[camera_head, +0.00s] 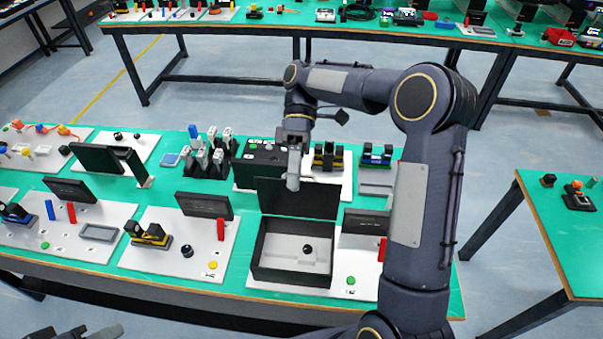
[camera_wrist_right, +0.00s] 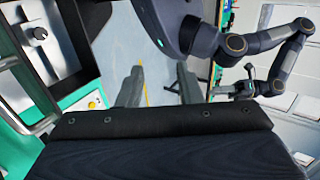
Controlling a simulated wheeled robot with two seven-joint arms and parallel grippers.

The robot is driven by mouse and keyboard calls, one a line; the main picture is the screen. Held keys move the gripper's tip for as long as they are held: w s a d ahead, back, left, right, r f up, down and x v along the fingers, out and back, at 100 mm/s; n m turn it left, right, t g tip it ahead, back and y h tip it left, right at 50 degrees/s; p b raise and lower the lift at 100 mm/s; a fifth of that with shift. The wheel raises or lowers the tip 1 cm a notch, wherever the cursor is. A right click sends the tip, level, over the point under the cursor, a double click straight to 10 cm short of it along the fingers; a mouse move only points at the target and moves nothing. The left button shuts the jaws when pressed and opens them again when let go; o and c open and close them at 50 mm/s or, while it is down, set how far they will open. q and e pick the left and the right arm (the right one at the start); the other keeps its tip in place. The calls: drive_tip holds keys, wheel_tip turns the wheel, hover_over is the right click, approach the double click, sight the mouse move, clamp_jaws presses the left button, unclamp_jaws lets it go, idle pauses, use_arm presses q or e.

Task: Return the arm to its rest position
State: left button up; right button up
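My right arm (camera_head: 410,200) is raised from the bottom right and reaches over the green table (camera_head: 165,130). My right gripper (camera_head: 293,178) points down in front of the dark upright panel behind the black open box. In the right wrist view its two fingers (camera_wrist_right: 158,90) stand apart with only floor between them, so it is open and empty. My left gripper (camera_head: 85,332) shows only partly at the bottom left edge, clear of the table. My left arm (camera_wrist_right: 290,52) also shows at the right of the wrist view. Its finger opening is not clear.
The black open box (camera_head: 262,272) holds a light panel with a black knob (camera_head: 307,249). White boards (camera_head: 115,225) with switches and small screens fill the table. A second table (camera_head: 540,215) stands at the right, another at the back. Floor lies between them.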

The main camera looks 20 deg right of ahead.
drive_tip(key=shift+s+a+r, duration=0.1)
drive_tip(key=shift+s+a, duration=0.05)
drive_tip(key=shift+a, duration=0.05)
idle(0.3)
drive_tip(key=s+d+f+m+t+h+b, duration=0.1)
drive_tip(key=s+f+m+t+b, duration=0.1)
drive_tip(key=s+m+t, duration=0.4)
drive_tip(key=s+d+f+m+t+h+b, duration=0.1)
drive_tip(key=s+f+m+t+b, duration=0.1)
drive_tip(key=s+m+t, duration=0.5)
drive_tip(key=s+f+t, duration=0.1)
drive_tip(key=s+t, duration=0.1)
drive_tip(key=s, duration=0.2)
drive_tip(key=shift+d+f+m, duration=0.2)
drive_tip(key=shift+d+m, duration=0.1)
drive_tip(key=shift+w+a, duration=0.1)
